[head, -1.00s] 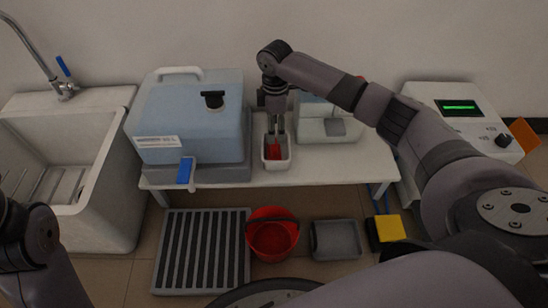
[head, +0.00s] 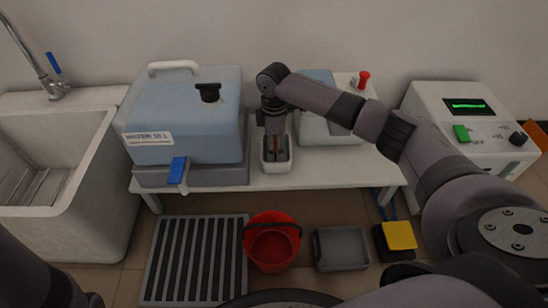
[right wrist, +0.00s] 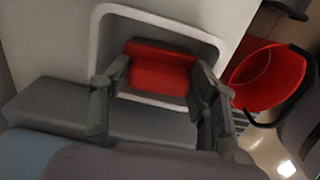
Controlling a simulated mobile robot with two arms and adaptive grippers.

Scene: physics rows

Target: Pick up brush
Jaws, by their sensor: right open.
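The brush (right wrist: 160,75) appears as a red block inside a white rectangular holder (head: 276,169) on the table. Its full shape is hidden in the holder and by my fingers. My right gripper (head: 276,152) points down into the holder. In the right wrist view the right gripper (right wrist: 160,70) is open, with one finger on each side of the red piece. Whether the fingers touch it I cannot tell. Part of my left arm shows at the lower left of the head view, but its gripper is out of view.
A blue water tank (head: 190,120) stands close left of the holder, its blue tap (head: 178,170) in front. A grey-blue box (head: 318,125) stands right. A red bucket (head: 271,242), grey tray (head: 341,248) and slatted grate (head: 195,260) lie on the floor.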

